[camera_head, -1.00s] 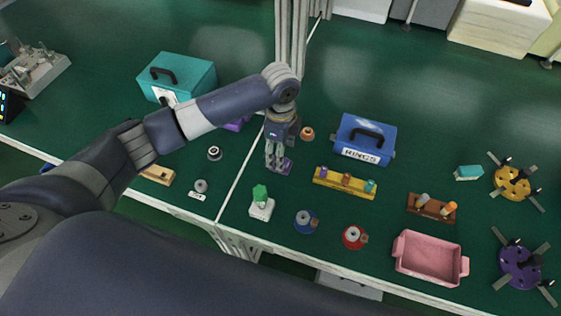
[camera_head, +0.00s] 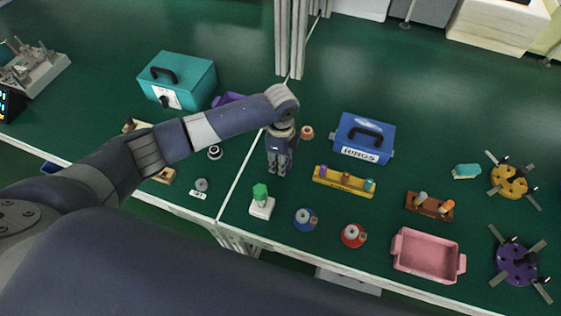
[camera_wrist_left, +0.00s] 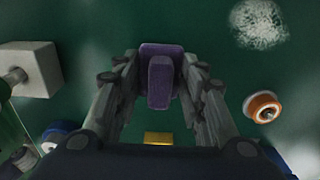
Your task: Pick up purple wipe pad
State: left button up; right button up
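The purple wipe pad (camera_wrist_left: 160,75) shows in the left wrist view as a dark purple block with a narrower raised grip. It lies between the two fingers of my left gripper (camera_wrist_left: 158,85). The fingers are open on either side of it, and I see no clear grip on the raised part. In the head view my left gripper (camera_head: 277,168) points down at the green bench, just right of the pale seam, and hides the pad. My right gripper is not in view.
A blue RINGS box (camera_head: 365,132) stands right of the gripper, and a copper-coloured ring (camera_head: 307,132) lies close by. A yellow block holder (camera_head: 345,182), a green-topped white stand (camera_head: 261,203) and a pink tray (camera_head: 428,254) are nearer the front edge. A teal box (camera_head: 190,75) stands left.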

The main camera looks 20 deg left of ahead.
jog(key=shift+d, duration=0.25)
